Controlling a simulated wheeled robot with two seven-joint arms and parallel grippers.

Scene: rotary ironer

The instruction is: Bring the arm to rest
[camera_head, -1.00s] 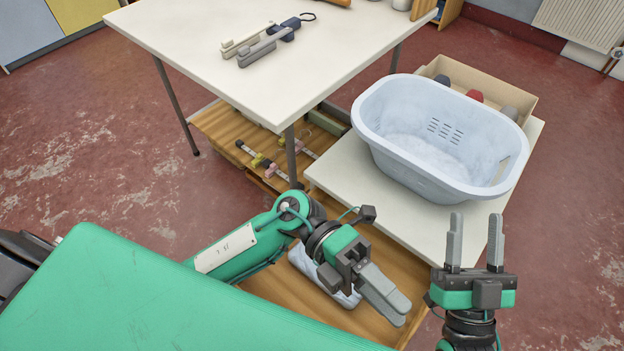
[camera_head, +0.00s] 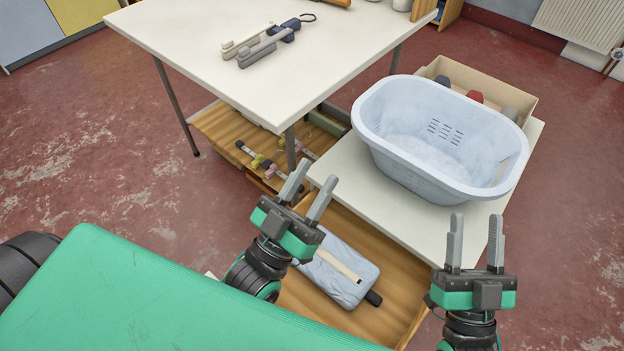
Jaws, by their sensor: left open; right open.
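My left gripper (camera_head: 306,190) is open and empty, with its fingers pointing up and away from me. It is above the wooden shelf near the front left corner of the white low table. My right gripper (camera_head: 475,242) is open and empty, fingers pointing up, in front of the laundry basket. A folded grey-blue cloth bundle (camera_head: 338,281) with a pale strip and a dark end lies on the wooden surface (camera_head: 386,318), just right of my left gripper and apart from its fingers.
A pale blue laundry basket (camera_head: 408,171) stands on the low white table (camera_head: 490,212). A cardboard box (camera_head: 521,98) with several items is behind it. The tall white table (camera_head: 215,60) holds grey clamp-like tools (camera_head: 262,47). Red floor is open at right.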

